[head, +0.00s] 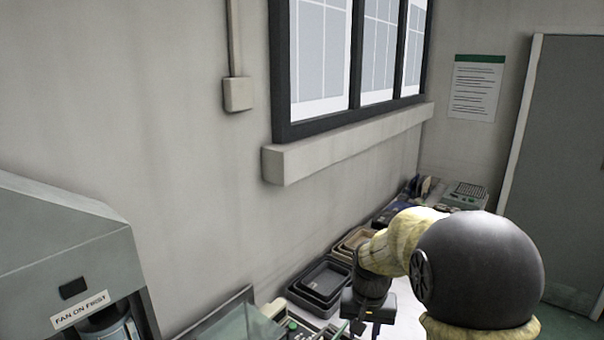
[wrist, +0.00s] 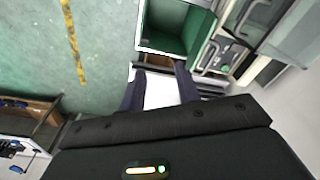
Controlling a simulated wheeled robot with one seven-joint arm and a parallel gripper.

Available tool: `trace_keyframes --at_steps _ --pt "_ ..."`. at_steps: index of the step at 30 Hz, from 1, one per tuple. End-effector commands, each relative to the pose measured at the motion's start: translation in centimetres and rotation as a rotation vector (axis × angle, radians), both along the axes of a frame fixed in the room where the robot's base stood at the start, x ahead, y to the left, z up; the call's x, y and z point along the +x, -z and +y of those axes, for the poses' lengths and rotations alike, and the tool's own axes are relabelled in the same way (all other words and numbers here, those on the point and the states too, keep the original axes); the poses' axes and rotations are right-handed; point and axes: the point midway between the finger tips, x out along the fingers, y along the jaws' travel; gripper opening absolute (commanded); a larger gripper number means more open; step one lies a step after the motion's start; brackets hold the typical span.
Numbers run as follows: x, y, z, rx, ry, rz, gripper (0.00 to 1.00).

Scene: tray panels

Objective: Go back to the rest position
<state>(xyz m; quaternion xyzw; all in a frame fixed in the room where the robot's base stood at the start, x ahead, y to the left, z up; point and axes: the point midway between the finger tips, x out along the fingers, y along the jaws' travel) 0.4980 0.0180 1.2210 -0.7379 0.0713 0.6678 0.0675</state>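My gripper (wrist: 160,84) shows in the wrist view with its two dark fingers apart. A plain white surface shows between them; it looks like bench top, and I see no object clearly held. In the head view my arm reaches forward at the lower right, over the white bench (head: 408,318). Its wrist end is low, next to the dark trays, and the fingertips are hidden or cut off at the bottom edge.
Stacked dark trays (head: 322,284) stand along the wall left of my arm. A grey cabinet (head: 60,255) labelled "FAN ON FIRST" is at the left. A green open box (wrist: 176,27) lies just beyond my fingers. Green floor (wrist: 105,45) is clear at left.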

Motion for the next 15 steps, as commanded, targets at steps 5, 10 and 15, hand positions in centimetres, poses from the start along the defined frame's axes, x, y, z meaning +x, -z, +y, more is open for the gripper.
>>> trace_keyframes --at_steps 5,10,15 --pt "-4.8 1.2 -0.7 0.003 -0.061 -0.042 0.33" --pt "-9.4 2.5 -1.2 -0.002 -0.121 -0.082 0.33" --pt "-13.5 3.6 -1.6 -0.012 -0.174 -0.119 0.33"
